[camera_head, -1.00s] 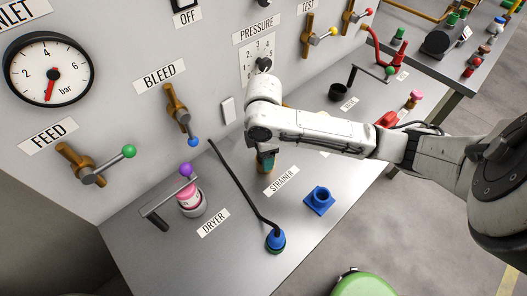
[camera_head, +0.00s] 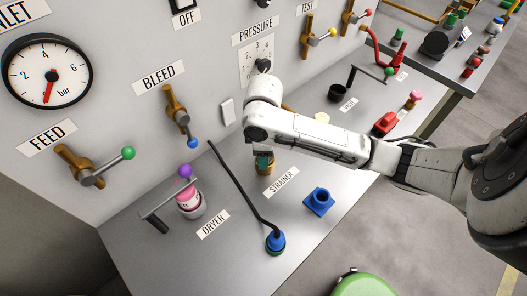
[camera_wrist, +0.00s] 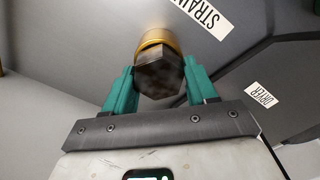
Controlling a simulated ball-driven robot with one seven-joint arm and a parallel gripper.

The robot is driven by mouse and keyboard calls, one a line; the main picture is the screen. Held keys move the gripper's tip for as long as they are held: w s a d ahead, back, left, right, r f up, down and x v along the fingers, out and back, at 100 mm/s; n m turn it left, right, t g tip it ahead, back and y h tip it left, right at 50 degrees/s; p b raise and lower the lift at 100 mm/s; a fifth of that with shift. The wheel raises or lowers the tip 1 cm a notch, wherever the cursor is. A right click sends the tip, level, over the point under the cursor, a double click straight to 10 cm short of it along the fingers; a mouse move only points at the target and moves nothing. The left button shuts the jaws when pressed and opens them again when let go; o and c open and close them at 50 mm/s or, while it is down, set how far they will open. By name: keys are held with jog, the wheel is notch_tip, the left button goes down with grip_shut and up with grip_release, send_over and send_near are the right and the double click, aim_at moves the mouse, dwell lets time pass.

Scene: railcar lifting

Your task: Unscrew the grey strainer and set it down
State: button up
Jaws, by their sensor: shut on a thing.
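The strainer (camera_wrist: 158,78) is a dark grey hexagonal part in the wrist view, with a brass ring (camera_wrist: 155,38) around its far end. My gripper (camera_wrist: 159,70) has teal fingers shut on opposite sides of the hexagon. In the head view, my gripper (camera_head: 263,159) is beside the STRAINER label (camera_head: 281,182), under my arm. A brass part (camera_head: 265,169) shows just below the fingers, while the grey strainer is mostly hidden there. I cannot tell whether the strainer is still threaded in.
A blue square fitting (camera_head: 319,201) stands right of the label. A red part (camera_head: 386,123) stands farther right. The front of the bench has bare metal.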

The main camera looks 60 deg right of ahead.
jog(key=n, duration=0.3)
jog(key=shift+s+a, duration=0.1)
jog(key=shift+a, duration=0.15)
jog(key=n, duration=0.4)
jog(key=shift+n, duration=0.4)
jog(key=n, duration=0.4)
jog(key=shift+a, duration=0.1)
jog(key=n, duration=0.3)
jog(key=shift+a+r, duration=0.1)
jog(key=o, duration=0.6)
jog(key=shift+o, duration=1)
jog(key=shift+w+a, duration=0.1)
jog(key=shift+w, duration=0.1)
jog(key=shift+s+d, duration=0.1)
jog(key=shift+d, duration=0.2)
